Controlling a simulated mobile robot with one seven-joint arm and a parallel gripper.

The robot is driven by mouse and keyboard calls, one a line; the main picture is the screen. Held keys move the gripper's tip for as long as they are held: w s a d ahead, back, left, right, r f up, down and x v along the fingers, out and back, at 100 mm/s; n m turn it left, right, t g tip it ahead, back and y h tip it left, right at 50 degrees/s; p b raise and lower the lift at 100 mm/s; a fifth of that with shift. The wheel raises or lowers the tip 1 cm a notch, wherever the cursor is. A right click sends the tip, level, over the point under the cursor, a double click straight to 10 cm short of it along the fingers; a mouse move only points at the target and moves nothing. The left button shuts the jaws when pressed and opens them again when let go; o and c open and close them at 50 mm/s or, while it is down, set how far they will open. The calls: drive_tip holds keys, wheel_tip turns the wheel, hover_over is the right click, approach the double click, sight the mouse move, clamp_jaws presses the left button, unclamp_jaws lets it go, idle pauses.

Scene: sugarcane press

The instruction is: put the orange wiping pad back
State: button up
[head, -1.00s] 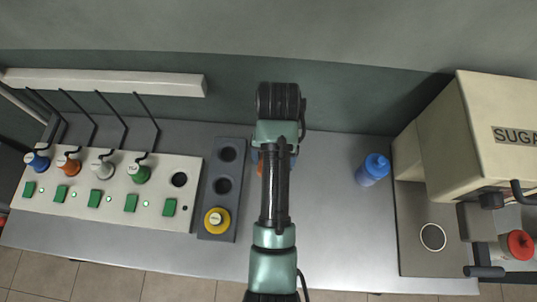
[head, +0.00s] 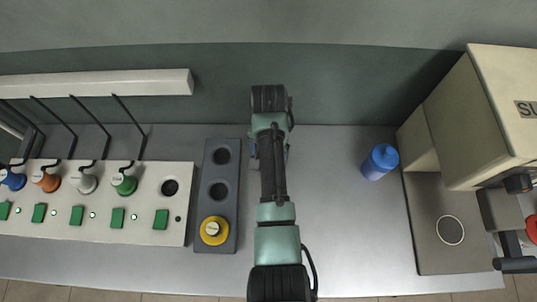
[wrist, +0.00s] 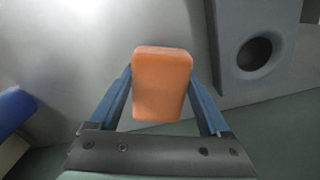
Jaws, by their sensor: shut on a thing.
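The orange wiping pad (wrist: 162,85) is a rounded block between the two blue fingers of my gripper (wrist: 163,90) in the wrist view. The fingers are shut on its sides. The pad is in the air over the grey bench. In the head view my arm hides the pad and most of my gripper. The dark grey holder block (head: 216,173) stands left of my arm, with two open round holes and a yellow round piece (head: 213,231) at its near end. The holder and one dark hole also show at the upper right of the wrist view (wrist: 225,50).
A white panel (head: 145,215) with coloured knobs and green buttons lies at the left. A blue bottle (head: 380,162) stands right of my arm. The cream press (head: 470,130) with its grey base (head: 432,225) stands at the right. The bench (head: 335,220) between is clear.

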drive_tip(key=shift+f, duration=0.65)
drive_tip(key=shift+f, duration=0.2)
drive_tip(key=o, duration=1.3)
drive_tip(key=shift+r, duration=0.15)
wheel_tip(320, 180, up, 12)
drive_tip(key=shift+r+p, duration=0.15)
drive_tip(key=shift+p, duration=0.3)
